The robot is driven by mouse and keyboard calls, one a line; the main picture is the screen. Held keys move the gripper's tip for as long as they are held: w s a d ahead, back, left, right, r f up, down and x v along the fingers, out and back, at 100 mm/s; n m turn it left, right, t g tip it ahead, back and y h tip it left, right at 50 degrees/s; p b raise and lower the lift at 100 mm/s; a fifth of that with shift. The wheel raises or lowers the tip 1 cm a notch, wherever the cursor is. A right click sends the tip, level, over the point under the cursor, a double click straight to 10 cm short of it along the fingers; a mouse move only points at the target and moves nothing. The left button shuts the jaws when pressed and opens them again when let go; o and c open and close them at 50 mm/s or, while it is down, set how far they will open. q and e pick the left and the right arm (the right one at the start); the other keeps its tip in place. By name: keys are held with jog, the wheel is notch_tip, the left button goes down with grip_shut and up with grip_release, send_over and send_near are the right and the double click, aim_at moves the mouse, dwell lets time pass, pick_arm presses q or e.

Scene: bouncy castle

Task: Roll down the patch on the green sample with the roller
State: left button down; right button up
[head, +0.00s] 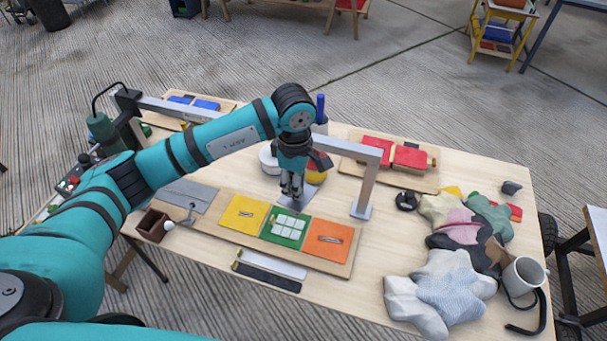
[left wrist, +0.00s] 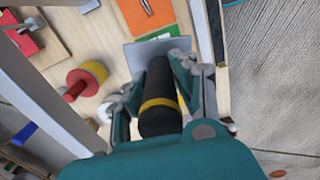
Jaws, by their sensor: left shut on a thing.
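The green sample (head: 273,237) lies between a yellow sample (head: 234,222) and an orange sample (head: 320,250) on a wooden board. A pale patch (head: 290,225) of several squares lies on the green sample. My left gripper (head: 291,191) is just beyond the green sample. It is shut on a black handle with a yellow band (left wrist: 159,105), apparently the roller's. A grey plate (left wrist: 146,55) shows beyond the handle, beside a sliver of green. My right gripper is out of view.
A grey metal arch (head: 368,185) stands right of my gripper. A red and yellow spool (left wrist: 87,80) shows in the wrist view. Black and white strips (head: 268,276) lie at the front. Stuffed shapes (head: 446,290) and a mug (head: 524,275) fill the right.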

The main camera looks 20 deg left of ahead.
pick_arm(q)
jog(key=shift+w+a+f+n, duration=0.1)
jog(key=shift+w+f+n, duration=0.1)
jog(key=shift+n, duration=0.4)
jog(key=shift+w+f+n, duration=0.2)
jog(key=shift+n, duration=0.4)
jog(key=shift+f, duration=0.25)
jog(key=shift+f+b, duration=0.45)
jog(key=shift+f, duration=0.2)
jog(key=shift+w+f+b, duration=0.1)
jog(key=shift+f+b, duration=0.7)
jog(key=shift+f, duration=0.85)
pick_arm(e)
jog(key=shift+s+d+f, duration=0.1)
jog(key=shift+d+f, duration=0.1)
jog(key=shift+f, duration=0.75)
